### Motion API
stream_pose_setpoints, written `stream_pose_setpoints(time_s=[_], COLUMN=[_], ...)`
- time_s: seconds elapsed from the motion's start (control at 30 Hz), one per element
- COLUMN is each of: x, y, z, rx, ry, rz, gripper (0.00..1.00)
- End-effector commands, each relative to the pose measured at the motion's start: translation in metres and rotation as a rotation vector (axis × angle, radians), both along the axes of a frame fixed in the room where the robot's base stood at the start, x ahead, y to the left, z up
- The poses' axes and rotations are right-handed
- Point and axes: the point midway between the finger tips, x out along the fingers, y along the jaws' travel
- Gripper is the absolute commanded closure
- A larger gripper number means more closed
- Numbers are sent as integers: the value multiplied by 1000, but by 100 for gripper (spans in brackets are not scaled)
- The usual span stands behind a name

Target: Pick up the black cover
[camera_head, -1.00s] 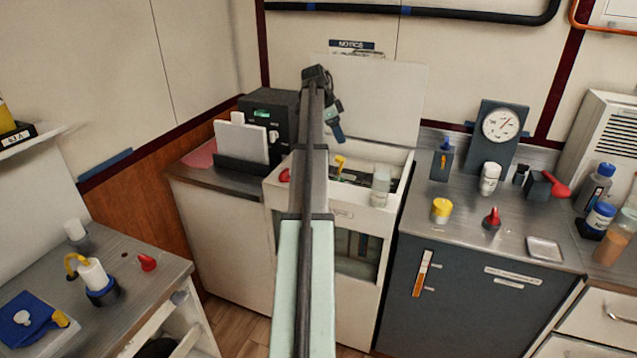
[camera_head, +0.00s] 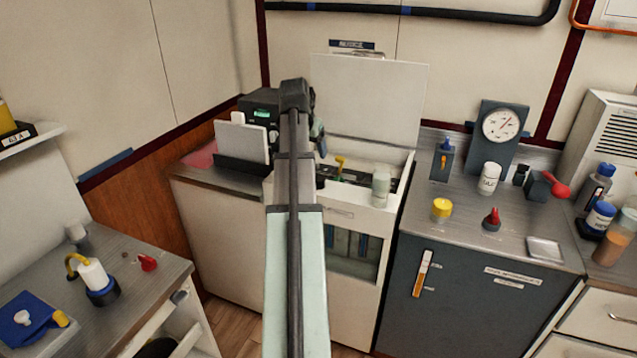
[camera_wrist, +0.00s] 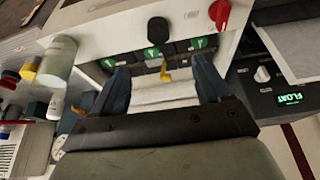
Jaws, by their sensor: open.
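A black rounded piece, which looks like the black cover (camera_wrist: 158,30), stands at the near edge of the open white cabinet. It shows in the upper middle of the wrist view, and as a small dark shape (camera_head: 320,183) beside my arm in the head view. My gripper (camera_wrist: 160,76) is open, its two blue fingers spread with nothing between them touching. It hangs over the cabinet, with the cover ahead of the fingertips and apart from them. In the head view my arm hides most of the gripper.
A yellow hooked piece (camera_wrist: 166,73) shows between the fingers, by a row of dark modules with green marks (camera_wrist: 196,44). A red knob (camera_wrist: 219,12) is beside the cover. A clear jar (camera_head: 381,186) stands on the cabinet's right rim. The raised lid (camera_head: 370,100) stands behind.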

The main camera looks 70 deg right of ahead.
Motion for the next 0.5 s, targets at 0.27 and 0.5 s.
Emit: stream_pose_setpoints(time_s=[0.27,0.5], x=[-1,-1], y=[-12,-26], z=[-31,-62], rx=[2,2], ry=[5,5], rz=[8,7], gripper=[23,23])
